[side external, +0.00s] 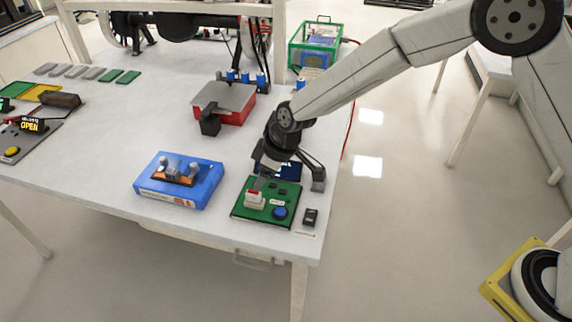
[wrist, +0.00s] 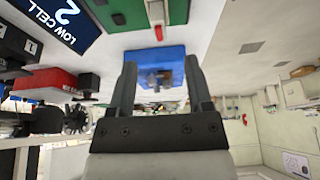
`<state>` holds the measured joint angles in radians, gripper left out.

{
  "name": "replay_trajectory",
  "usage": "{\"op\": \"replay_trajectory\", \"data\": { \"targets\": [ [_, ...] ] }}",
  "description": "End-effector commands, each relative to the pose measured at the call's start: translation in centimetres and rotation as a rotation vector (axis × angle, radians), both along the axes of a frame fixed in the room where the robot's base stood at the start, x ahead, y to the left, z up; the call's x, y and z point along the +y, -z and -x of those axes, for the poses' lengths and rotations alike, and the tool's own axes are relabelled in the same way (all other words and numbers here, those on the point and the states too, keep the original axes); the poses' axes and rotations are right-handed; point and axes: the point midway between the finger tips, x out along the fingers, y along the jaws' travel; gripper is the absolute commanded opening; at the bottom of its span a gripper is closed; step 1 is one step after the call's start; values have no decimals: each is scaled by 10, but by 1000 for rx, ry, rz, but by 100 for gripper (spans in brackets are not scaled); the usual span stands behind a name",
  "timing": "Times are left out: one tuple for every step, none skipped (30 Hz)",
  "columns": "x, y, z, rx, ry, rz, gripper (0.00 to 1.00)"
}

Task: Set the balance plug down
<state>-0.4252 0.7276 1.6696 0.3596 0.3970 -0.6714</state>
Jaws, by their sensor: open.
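A small white piece with a red top, which looks like the balance plug (side external: 254,199), sits on the green board (side external: 240,213) near the table's front right corner. In the wrist view the plug (wrist: 157,18) shows at the top, beyond my fingertips, against the green board (wrist: 122,14). My gripper (side external: 290,184) is above the right part of the board, with its fingers spread. In the wrist view my gripper (wrist: 161,66) is open, and nothing is held between its fingers. The plug stands apart from the fingers in that view. Whether it is fully seated cannot be told.
A blue button (side external: 280,213) and a small black block (side external: 310,217) are close by. A dark screen reading "2 LOW CELL" (wrist: 66,22) stands behind the board. A blue box (side external: 203,180) with metal posts is to the left, and a red box (side external: 236,116) farther back.

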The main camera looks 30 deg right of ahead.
Motion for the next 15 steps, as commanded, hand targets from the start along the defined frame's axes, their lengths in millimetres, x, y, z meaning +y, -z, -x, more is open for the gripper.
{"op": "replay_trajectory", "data": {
  "targets": [
    [0,1,0,1,1,0,65],
    [0,2,0,1,1,0,65],
    [1,3,-1,1,1,0,65],
    [1,5,-1,1,1,0,65],
    [1,7,-2,2,1,1,65],
    [2,10,-2,3,1,1,65],
    [3,12,-3,3,1,1,65],
    [3,14,-4,2,2,1,65],
    [4,16,-5,2,2,1,65],
    [5,18,-5,2,2,1,65],
    [5,20,-6,2,2,1,65],
    [6,22,-6,1,2,2,65],
    [6,23,-6,1,2,1,65],
    [6,23,-7,1,2,1,65],
    [6,24,-7,1,2,1,65]
  ]
}}
